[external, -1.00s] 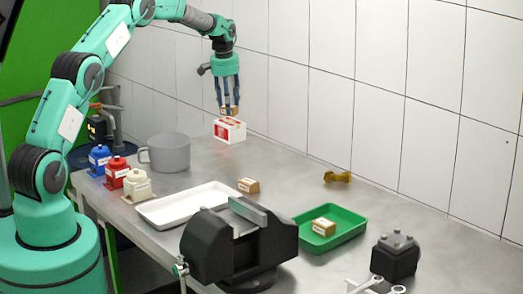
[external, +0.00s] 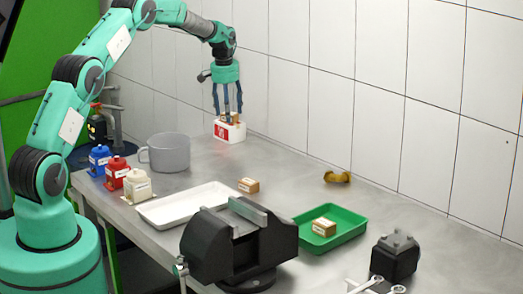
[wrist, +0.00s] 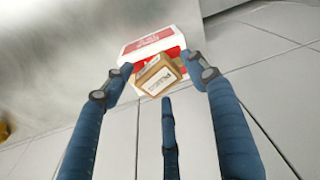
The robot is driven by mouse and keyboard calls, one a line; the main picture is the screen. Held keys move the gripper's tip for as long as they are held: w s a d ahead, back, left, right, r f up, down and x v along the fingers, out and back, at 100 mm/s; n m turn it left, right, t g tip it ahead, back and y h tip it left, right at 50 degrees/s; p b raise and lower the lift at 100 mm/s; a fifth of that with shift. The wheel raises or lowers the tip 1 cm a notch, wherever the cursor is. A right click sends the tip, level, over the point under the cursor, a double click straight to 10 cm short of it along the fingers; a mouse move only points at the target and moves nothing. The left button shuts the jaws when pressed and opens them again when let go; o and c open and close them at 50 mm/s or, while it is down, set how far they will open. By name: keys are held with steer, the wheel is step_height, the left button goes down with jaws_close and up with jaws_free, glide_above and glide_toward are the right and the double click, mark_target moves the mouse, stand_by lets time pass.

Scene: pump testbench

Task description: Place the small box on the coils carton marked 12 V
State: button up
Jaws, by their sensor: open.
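A red and white carton (external: 229,132) stands on the bench at the back near the tiled wall. It also shows in the wrist view (wrist: 146,44); its print is too small to read. A small brown box (wrist: 158,75) with a white label is on top of this carton, turned at an angle to it. In the external view the small box (external: 233,118) is partly hidden by my fingers. My gripper (external: 228,112) is open above the carton, its fingers spread around the small box and apart from it in the wrist view (wrist: 160,85).
Another brown box (external: 248,185) lies beside the white tray (external: 160,216); one (external: 323,227) sits in the green tray (external: 346,238). A grey mug (external: 168,152), several small bottles (external: 118,172) and a black vise (external: 222,250) stand on the bench. A brass fitting (external: 337,177) lies near the wall.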

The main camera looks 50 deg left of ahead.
step_height(320, 180, up, 12)
steer(key=s+p, duration=0.1)
steer(key=p, duration=0.1)
steer(key=shift+s+d, duration=0.3)
stand_by(0.3)
steer(key=shift+r, duration=0.1)
stand_by(0.7)
steer(key=s+d+r+m+t, duration=0.2)
steer(key=s+d+r, duration=2)
steer(key=s, duration=0.2)
steer(key=s+d+m+t, duration=0.1)
steer(key=s+d, duration=0.3)
steer(key=s, duration=0.5)
steer(key=s+d, duration=0.4)
steer(key=s, duration=0.4)
steer(key=s+d+f, duration=0.2)
steer(key=s+f, duration=0.1)
steer(key=s, duration=0.5)
steer(key=s+d+f+m+t, duration=0.1)
steer(key=s+d+f, duration=0.1)
steer(key=s, duration=0.6)
steer(key=shift+d+f+h, duration=0.25)
steer(key=shift+f+h, duration=0.05)
steer(key=shift+f, duration=0.2)
